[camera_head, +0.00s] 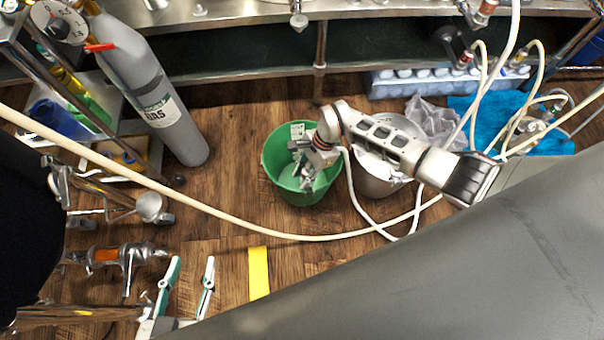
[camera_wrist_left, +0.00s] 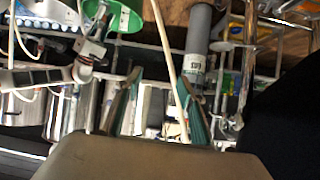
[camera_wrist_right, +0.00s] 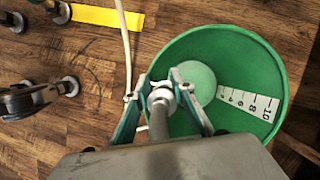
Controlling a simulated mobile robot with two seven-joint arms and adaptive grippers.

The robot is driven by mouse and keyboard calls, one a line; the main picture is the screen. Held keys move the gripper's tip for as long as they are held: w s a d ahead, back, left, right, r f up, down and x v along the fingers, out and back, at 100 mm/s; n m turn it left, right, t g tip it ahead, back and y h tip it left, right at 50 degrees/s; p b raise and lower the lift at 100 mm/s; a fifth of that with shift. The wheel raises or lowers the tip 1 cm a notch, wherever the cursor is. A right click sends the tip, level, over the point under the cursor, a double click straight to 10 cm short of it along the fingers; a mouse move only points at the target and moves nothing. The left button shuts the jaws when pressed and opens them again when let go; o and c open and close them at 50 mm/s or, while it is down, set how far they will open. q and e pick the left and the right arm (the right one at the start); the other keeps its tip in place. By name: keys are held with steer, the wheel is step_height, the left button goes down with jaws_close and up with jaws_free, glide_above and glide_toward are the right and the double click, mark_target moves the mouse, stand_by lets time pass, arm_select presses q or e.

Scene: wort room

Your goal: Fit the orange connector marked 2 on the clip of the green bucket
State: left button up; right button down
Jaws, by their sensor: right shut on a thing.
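The green bucket (camera_head: 270,167) stands on the wooden floor near the middle of the head view. It fills the right half of the right wrist view (camera_wrist_right: 262,62), with a white number scale inside. My right gripper (camera_head: 303,178) is over the bucket, shut on a pale grey-white fitting (camera_wrist_right: 160,97). The fitting shows between its fingers (camera_wrist_right: 160,92). I see no orange or number on it, so I cannot tell whether it is the connector marked 2. The bucket's clip cannot be made out. My left gripper (camera_head: 191,263) is open and empty, low at the left.
A cream hose (camera_head: 200,203) crosses the floor in front of the bucket. A metal pot (camera_head: 375,177) stands close right of it. A grey gas cylinder (camera_head: 150,90) and metal pipework with an orange band (camera_head: 105,255) are at left. A yellow floor strip (camera_head: 259,272) lies nearer.

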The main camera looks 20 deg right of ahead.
steer(key=shift+s+f+b, duration=0.1)
steer(key=shift+f+b, duration=0.2)
steer(key=shift+f, duration=0.3)
steer(key=c, duration=1.6)
jaws_free()
steer(key=shift+c, duration=0.2)
